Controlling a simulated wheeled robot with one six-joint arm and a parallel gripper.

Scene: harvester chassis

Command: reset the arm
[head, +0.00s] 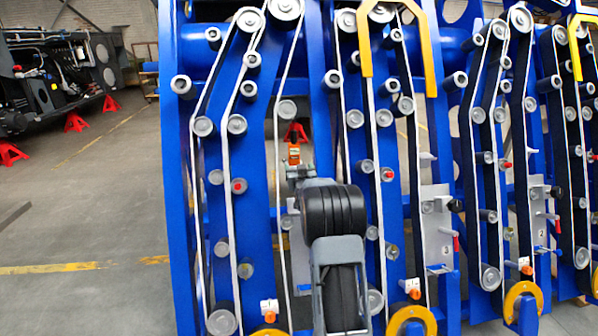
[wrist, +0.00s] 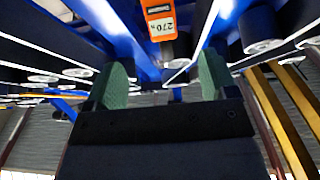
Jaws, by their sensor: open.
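My arm rises in front of the blue chassis in the head view, with my gripper (head: 298,172) at its upper left end. In the wrist view my gripper (wrist: 163,80) shows two green finger pads spread wide, with nothing between them. An orange device (wrist: 160,20) with a white label reading 270 is beyond the fingertips, at the top centre. It also shows in the head view (head: 293,153), just above my gripper. What it rests on or hangs from is hard to tell.
The blue chassis frame (head: 185,150) carries many grey rollers and pale-edged belts close around my arm. Yellow brackets (head: 428,50) and yellow rings (head: 412,322) stick out to the right. Open floor (head: 80,220) lies to the left, with red stands (head: 75,122) under dark machinery.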

